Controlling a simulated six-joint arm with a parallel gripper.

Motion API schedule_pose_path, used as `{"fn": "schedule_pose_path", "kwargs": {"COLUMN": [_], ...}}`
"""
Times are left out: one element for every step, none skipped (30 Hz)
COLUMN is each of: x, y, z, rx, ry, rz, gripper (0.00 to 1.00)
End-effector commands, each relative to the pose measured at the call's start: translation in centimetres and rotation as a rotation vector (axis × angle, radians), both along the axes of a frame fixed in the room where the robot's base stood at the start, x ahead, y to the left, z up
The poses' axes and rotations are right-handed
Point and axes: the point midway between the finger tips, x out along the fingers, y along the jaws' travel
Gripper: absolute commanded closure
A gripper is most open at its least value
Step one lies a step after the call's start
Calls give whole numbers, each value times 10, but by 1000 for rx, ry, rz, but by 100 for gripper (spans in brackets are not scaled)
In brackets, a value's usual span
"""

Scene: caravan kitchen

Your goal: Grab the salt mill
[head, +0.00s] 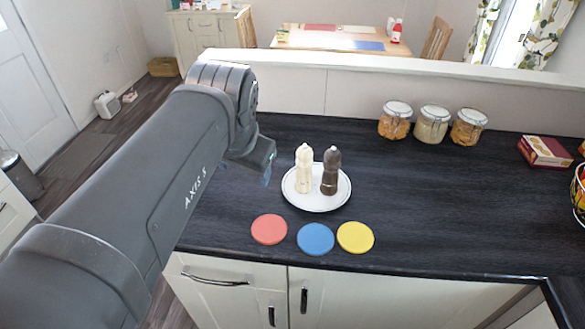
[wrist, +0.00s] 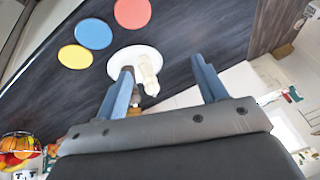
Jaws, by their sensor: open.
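The cream-white mill (head: 303,168), which looks like the salt mill, stands upright on a round white plate (head: 318,205). A dark brown mill (head: 330,171) stands upright just to its right. My gripper (head: 266,175) is to the left of the plate, above the counter, and its fingers are mostly hidden there. In the wrist view my gripper (wrist: 162,65) is open and empty, with two blue fingers apart. The cream mill (wrist: 150,75) shows between them, nearer the left finger. The dark mill is largely hidden behind that left finger.
Red (head: 269,229), blue (head: 315,239) and yellow (head: 355,237) discs lie in front of the plate. Three glass jars (head: 433,123) stand at the back. A red box (head: 545,151) is at the right. The counter right of the plate is clear.

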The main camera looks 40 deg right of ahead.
Motion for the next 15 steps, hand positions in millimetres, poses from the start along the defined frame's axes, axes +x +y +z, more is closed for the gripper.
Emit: {"fn": "schedule_pose_path", "kwargs": {"x": [8, 12, 18, 22, 26, 31, 34, 38, 43, 46, 50, 54, 58, 61, 64], "y": [-15, -22, -32, -40, -48, -58, -66, -74, -85, -94, -102, -113, -121, -130, -141], "z": [7, 11, 15, 18, 21, 25, 27, 29, 32, 33, 34, 36, 36, 36, 36], "rx": [30, 47, 70, 88, 104, 126, 142, 157, 177, 192, 207, 226, 240, 253, 270], "ry": [16, 24, 36, 44, 54, 66, 75, 86, 98, 107, 117, 130, 139, 151, 164], "rz": [-43, -70, -105, -133, -160, -197, -225, -253, -292, -321, -350, -389, -418, -448, -488], "gripper": [35, 35, 35, 35, 35, 35, 35, 35, 35, 35, 35, 35, 35, 35, 35]}}
